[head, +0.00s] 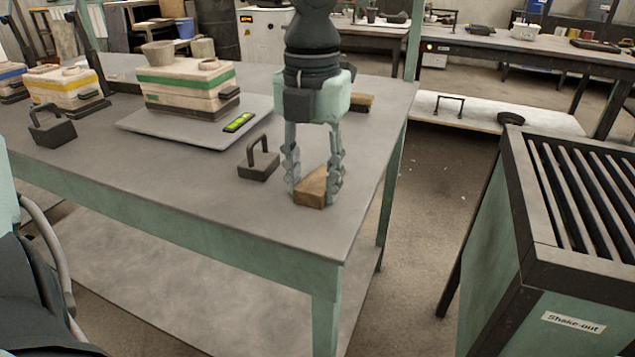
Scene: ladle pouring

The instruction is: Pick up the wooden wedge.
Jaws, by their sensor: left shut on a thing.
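The wooden wedge (312,188) is a small brown block with a sloping top near the right front corner of the grey workbench (190,190). My left gripper (314,183) points straight down over it. Its two fingers stand on either side of the wedge and are shut on it. The wedge is at or just above the bench top; I cannot tell whether it touches. The fingers cover parts of its sides. My right gripper is not in view.
A dark weight with a handle (259,168) stands just left of the wedge. A moulding box with a green stripe (187,87) sits on a plate behind, beside a small level (239,122). A brush (361,102) lies behind my gripper. The slatted shake-out bin (580,190) stands right, across a floor gap.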

